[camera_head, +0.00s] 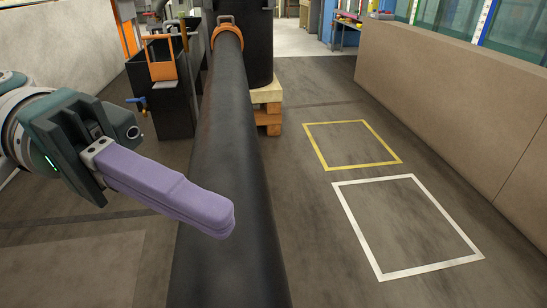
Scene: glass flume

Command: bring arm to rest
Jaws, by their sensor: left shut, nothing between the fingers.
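My left gripper (218,222) comes in from the left edge. Its two purple fingers lie together, shut with nothing between them. The fingers point right and toward the front of the picture, and their tips overlap the long black pipe (235,130) in the view. I cannot tell how far apart the fingers and the pipe are. My right arm and gripper are not in view.
An orange clamp (226,33) rings the pipe's far end. A dark tank (172,95) stands left of it, and a wooden pallet (267,112) right. Yellow (392,148) and white (352,232) floor outlines are empty. A tan wall (460,100) bounds the right side.

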